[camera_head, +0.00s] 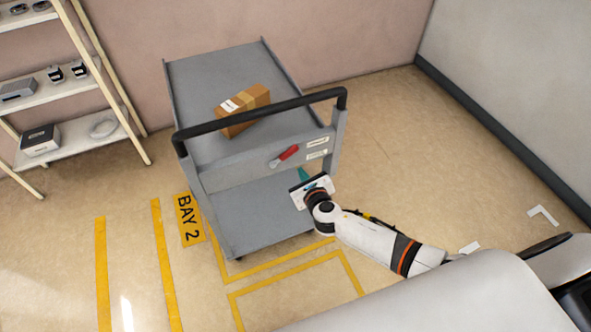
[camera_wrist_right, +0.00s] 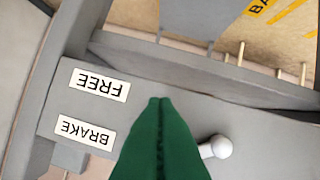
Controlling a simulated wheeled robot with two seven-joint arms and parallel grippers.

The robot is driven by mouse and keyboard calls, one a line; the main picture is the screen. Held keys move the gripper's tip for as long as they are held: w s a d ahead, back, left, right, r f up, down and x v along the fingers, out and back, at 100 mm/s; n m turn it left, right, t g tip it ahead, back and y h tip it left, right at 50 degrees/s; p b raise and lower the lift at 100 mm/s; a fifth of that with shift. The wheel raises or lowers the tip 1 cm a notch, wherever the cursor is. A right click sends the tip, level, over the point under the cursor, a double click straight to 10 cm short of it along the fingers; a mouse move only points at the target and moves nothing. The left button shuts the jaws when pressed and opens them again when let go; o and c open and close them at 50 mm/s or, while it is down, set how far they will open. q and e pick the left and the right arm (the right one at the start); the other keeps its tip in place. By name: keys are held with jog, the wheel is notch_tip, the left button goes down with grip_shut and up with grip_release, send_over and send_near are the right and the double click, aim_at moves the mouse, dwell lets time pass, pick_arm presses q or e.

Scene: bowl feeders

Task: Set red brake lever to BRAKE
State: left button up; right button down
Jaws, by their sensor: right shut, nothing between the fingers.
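The red brake lever (camera_head: 288,154) is on the front panel of a grey cart (camera_head: 215,70) in the head view. Its red end points up and right, toward the upper of two white labels. In the right wrist view the labels appear upside down: FREE (camera_wrist_right: 99,85) and BRAKE (camera_wrist_right: 86,132). A pale round-ended piece (camera_wrist_right: 216,147) shows beside the fingers; no red part shows there. My right gripper (camera_head: 302,174) has green fingers, shut and empty, just below and right of the lever. I cannot tell whether they touch the panel. My left gripper is not in view.
A cardboard box (camera_head: 243,108) lies on the cart's top deck. The black handle bar (camera_head: 262,112) crosses above the panel. A shelf rack (camera_head: 75,95) stands at the left. Yellow floor lines and a BAY 2 marking (camera_head: 188,219) lie beside the cart.

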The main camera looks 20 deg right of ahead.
jog(key=v, duration=0.7)
jog(key=shift+f, duration=0.1)
jog(key=s+d+f+m+g, duration=0.25)
jog(key=s+f+m, duration=0.45)
jog(key=f, duration=0.4)
jog(key=s+d+f+m+g, duration=0.2)
jog(key=s+f+m+g, duration=0.3)
jog(key=f+m, duration=0.4)
jog(key=s+a+f+m+g, duration=0.1)
jog(key=s+f+m, duration=0.4)
jog(key=s, duration=0.5)
jog(key=s+f+m+g, duration=0.2)
jog(key=s+f+m, duration=0.3)
jog(key=s+m, duration=0.3)
jog(key=s+a+f+m+g, duration=0.1)
jog(key=s+f+m, duration=0.4)
jog(key=s, duration=0.7)
jog(key=shift+a+f+m+g+y, duration=0.3)
jog(key=shift+m+g+y, duration=0.1)
jog(key=shift+m+g, duration=0.55)
